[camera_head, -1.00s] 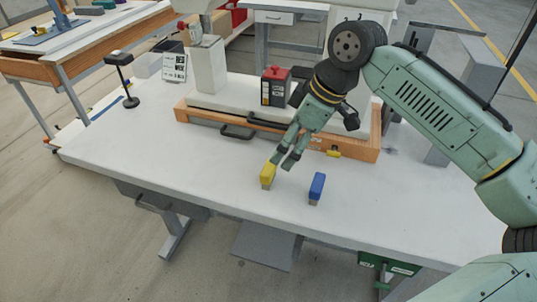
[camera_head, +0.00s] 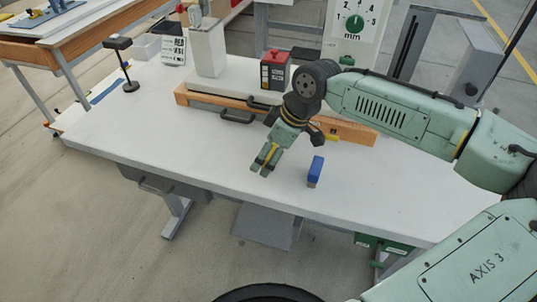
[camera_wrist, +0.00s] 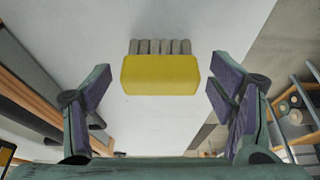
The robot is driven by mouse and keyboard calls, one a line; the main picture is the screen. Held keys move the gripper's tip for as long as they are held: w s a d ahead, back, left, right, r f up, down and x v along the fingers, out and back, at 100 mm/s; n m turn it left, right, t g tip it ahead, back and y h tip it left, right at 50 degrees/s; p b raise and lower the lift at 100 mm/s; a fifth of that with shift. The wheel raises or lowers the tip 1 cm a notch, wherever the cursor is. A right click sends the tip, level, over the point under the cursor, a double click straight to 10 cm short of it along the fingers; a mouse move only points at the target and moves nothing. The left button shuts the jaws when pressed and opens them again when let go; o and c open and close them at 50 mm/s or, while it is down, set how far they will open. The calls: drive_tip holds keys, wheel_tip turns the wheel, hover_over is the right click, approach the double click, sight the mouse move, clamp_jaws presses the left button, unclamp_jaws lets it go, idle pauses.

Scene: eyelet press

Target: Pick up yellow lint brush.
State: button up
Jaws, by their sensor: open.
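The yellow lint brush (camera_wrist: 160,75) stands between the open fingers of my gripper (camera_wrist: 160,110) in the wrist view, with its grey bristle end (camera_wrist: 160,47) beyond the yellow body. There is a clear gap between the brush and each purple-padded finger. In the head view my gripper (camera_head: 264,168) is low over the white table near its front edge, and only a bit of the yellow brush (camera_head: 271,153) shows between the fingers; the rest is hidden by them.
A blue brush (camera_head: 316,168) stands on the table (camera_head: 200,150) just right of my gripper. A wooden-edged press base (camera_head: 350,131) with a dark handle lies behind. A red-topped dark box (camera_head: 275,70) stands on it. The table's left half is mostly clear.

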drive_tip(key=c, duration=1.2)
